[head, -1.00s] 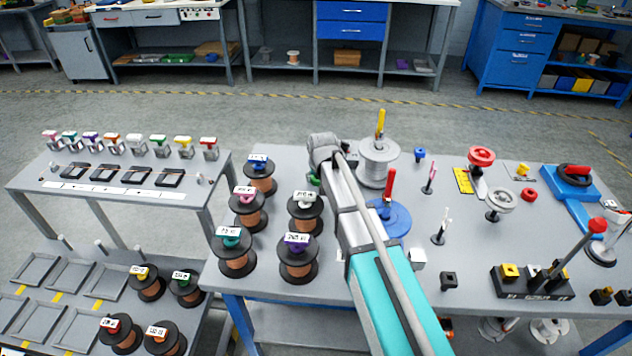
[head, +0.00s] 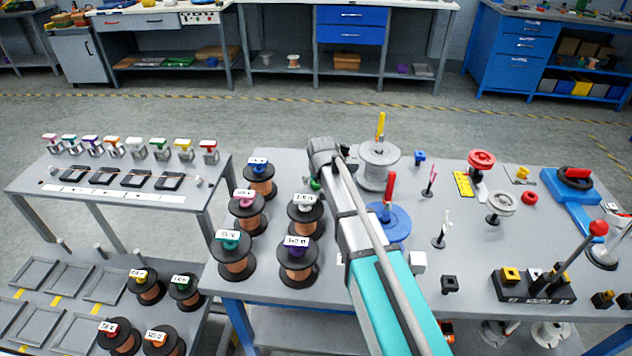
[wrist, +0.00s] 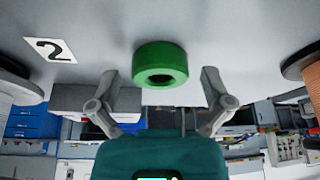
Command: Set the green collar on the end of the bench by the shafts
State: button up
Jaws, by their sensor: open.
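The green collar (wrist: 160,62) is a short thick ring with a central hole, on the grey bench top in the wrist view. In the head view the green collar (head: 315,184) is a small green patch beside my wrist, partly hidden by it. My gripper (wrist: 160,78) is open, with one finger on each side of the collar in the picture; I see no contact. Upright thin shafts stand on the right half of the bench, among them a white-topped one (head: 442,225) and a pink-topped one (head: 430,180).
Copper spools (head: 298,262) stand close to the left of my arm. A large grey spool (head: 378,165) and a blue disc with a red handle (head: 389,218) are close on its right. A black block with posts (head: 533,285) stands near the right front. Bare bench lies between these right-hand items.

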jog(key=shift+r, duration=0.1)
jog(key=p+v, duration=1.1)
jog(key=v, duration=0.1)
dwell(0.7)
jog(key=shift+s+a, duration=0.1)
jog(key=shift+s, duration=0.05)
dwell(0.6)
